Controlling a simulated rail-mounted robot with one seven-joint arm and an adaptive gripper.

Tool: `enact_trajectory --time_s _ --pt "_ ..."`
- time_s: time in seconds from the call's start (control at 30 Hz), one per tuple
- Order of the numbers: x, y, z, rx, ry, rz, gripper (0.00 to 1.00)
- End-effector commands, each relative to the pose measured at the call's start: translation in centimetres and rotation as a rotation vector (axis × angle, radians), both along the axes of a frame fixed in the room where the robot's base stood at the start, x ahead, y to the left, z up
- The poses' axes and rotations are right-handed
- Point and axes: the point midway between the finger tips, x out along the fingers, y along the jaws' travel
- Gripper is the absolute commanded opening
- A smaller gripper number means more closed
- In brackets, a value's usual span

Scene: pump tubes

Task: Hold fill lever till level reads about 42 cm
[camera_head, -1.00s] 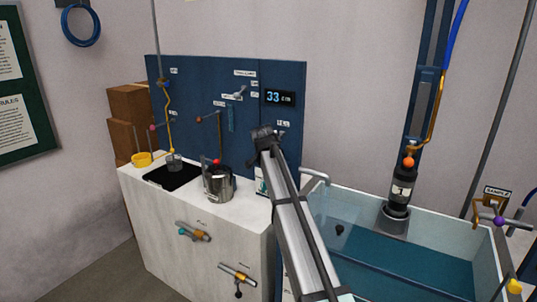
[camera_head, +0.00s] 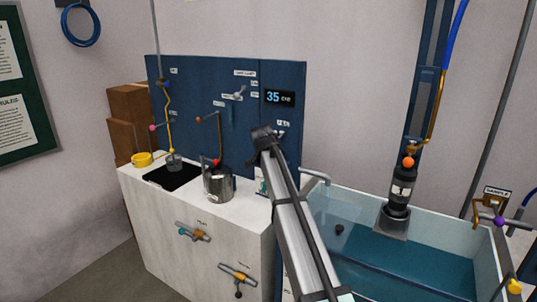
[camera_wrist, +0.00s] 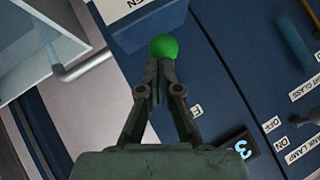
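The level display (camera_head: 279,98) on the blue panel reads 35 cm in the head view; part of it also shows in the wrist view (camera_wrist: 240,147). A green ball knob (camera_wrist: 163,47), which seems to be the fill lever's end, is at my fingertips in the wrist view. My gripper (camera_wrist: 161,66) has its fingers drawn together, with the tips against the knob's near side. The knob looks wider than the finger pair, and I see no clear grip around it. In the head view my arm hides the lever and gripper. The tank (camera_head: 334,186) holds blue-green water.
A spout (camera_head: 315,175) reaches over the tank's left rim. A dark pump cylinder (camera_head: 401,187) with an orange ball stands in the tank. A metal pot (camera_head: 219,186) sits on the white counter. Levers and labels cover the blue panel; valves are on the counter front.

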Motion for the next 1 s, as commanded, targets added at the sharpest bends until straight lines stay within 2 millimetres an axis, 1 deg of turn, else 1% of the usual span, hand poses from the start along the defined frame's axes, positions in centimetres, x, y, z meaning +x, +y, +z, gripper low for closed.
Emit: enact_trajectory --time_s 0.07,0.17,0.37,0.47,0.6,0.7,0.83,1.0 --pt "0.0 -0.3 0.0 -0.003 0.004 -0.003 0.00" --pt "-0.2 -0.5 0.8 -0.003 0.003 -0.004 0.00" --pt "-1.2 -1.1 4.0 0.000 -0.002 -0.003 0.00" --pt "-3.1 -0.7 4.7 0.000 -0.004 -0.001 0.00" --pt "-5.4 -0.3 6.4 0.000 -0.005 -0.001 0.00" --pt "-6.9 0.0 7.6 -0.001 -0.005 0.000 0.00" --pt "-8.2 0.3 8.7 -0.001 -0.004 -0.001 0.00" --pt "-9.1 0.4 9.4 -0.001 -0.003 -0.001 0.00"
